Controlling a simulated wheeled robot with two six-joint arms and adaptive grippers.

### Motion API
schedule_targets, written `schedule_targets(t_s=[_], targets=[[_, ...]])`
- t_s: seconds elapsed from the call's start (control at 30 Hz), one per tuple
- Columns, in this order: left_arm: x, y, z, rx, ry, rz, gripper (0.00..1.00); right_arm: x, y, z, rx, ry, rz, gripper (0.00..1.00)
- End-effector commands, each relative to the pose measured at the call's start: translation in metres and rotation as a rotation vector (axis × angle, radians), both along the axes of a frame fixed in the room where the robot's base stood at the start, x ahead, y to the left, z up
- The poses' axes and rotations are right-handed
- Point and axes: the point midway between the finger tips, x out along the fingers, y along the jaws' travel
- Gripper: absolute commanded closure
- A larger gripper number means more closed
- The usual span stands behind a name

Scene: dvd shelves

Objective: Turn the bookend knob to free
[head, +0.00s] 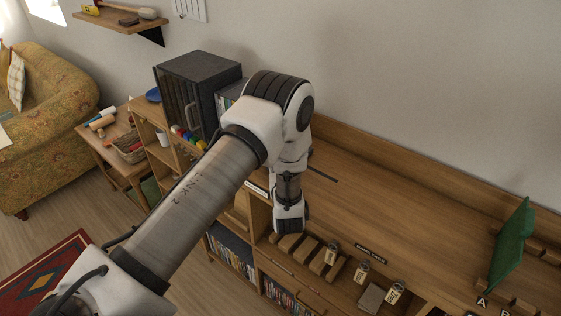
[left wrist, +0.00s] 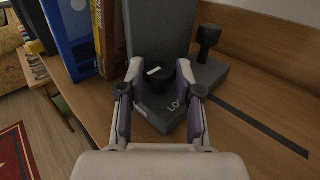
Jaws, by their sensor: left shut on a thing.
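The dark grey bookend (left wrist: 158,28) stands upright in the left wrist view, with a flat base (left wrist: 170,122) on the wooden top. A black round knob (left wrist: 160,82) with a white mark on its top sits on that base. Lettering starting "LO" is partly visible on the base near my right finger. My left gripper (left wrist: 158,72) has one finger on each side of the knob and is shut on it. In the head view my left arm hides the bookend and knob, and my fingers cannot be made out. My right gripper is not in view.
A black handle (left wrist: 208,40) on a grey block stands behind right. A black cabinet (head: 190,90) is at the back left. The wooden top (head: 400,205) is clear towards the green bookend (head: 512,245).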

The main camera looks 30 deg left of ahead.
Motion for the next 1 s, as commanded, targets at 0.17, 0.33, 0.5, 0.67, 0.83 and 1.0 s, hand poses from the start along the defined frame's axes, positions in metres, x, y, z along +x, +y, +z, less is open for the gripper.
schedule_targets(t_s=[0.17, 0.33, 0.5, 0.67, 0.83, 1.0], targets=[[0.000, 0.000, 0.000, 0.001, 0.001, 0.000, 0.48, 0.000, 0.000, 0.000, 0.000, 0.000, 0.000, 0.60], [0.000, 0.000, 0.000, 0.001, 0.001, 0.000, 0.43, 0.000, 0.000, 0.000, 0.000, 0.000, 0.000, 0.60], [-0.001, -0.001, 0.000, 0.000, 0.001, 0.000, 0.43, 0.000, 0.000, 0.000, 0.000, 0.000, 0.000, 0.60], [-0.015, -0.015, -0.001, 0.000, 0.004, -0.002, 0.43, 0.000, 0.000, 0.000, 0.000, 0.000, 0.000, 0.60], [-0.048, -0.042, 0.000, 0.004, 0.005, -0.005, 0.43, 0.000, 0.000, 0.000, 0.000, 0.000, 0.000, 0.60], [-0.078, -0.068, 0.000, 0.003, 0.004, -0.006, 0.43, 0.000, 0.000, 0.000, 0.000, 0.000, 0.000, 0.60]])
